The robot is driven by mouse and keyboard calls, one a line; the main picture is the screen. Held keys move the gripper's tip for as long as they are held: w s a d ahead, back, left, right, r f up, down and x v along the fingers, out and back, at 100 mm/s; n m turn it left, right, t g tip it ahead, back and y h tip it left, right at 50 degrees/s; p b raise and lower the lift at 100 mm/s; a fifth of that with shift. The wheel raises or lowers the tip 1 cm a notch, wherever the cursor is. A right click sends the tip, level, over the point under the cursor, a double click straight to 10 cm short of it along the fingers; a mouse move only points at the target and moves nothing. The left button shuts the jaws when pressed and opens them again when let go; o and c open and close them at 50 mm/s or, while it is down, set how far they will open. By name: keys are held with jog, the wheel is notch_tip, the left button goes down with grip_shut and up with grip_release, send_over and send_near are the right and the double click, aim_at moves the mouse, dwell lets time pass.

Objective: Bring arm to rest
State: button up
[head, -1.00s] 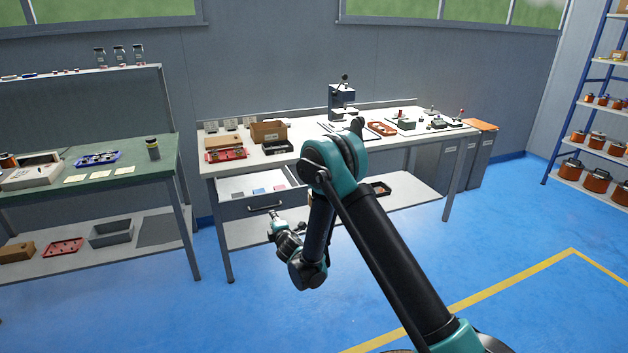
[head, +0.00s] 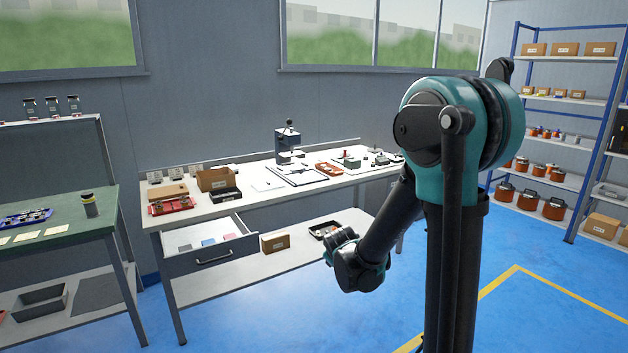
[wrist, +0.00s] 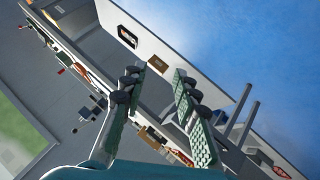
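My gripper (wrist: 158,82) shows in the wrist view with its two padded green-grey fingers apart and nothing held between them. The workbench lies beyond the fingers, tilted in that picture. In the head view my arm (head: 455,150) stands tall at the right, bent at a large teal joint. Its forearm slopes down to the wrist (head: 355,265), in front of the workbench. The gripper's fingers cannot be made out in the head view.
The white-topped workbench (head: 268,198) has an open drawer (head: 212,258) with small coloured items inside. A green-topped table (head: 85,222) stands left, blue shelving (head: 575,98) right. Blue floor (head: 550,325) with a yellow line is clear at lower right.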

jog(key=s+d+f+m+g, duration=0.1)
jog(key=s+d+m, duration=0.2)
jog(key=s, duration=0.6)
jog(key=s+d+f+m+g, duration=0.1)
jog(key=s+d+m+g, duration=0.1)
jog(key=s+d, duration=0.3)
jog(key=s+d+f+m+g, duration=0.1)
jog(key=s+d+m, duration=0.3)
jog(key=s, duration=0.8)
jog(key=shift+s+f+g, duration=0.35)
jog(key=shift+f+g, duration=0.05)
jog(key=shift+g, duration=0.2)
dwell(1.5)
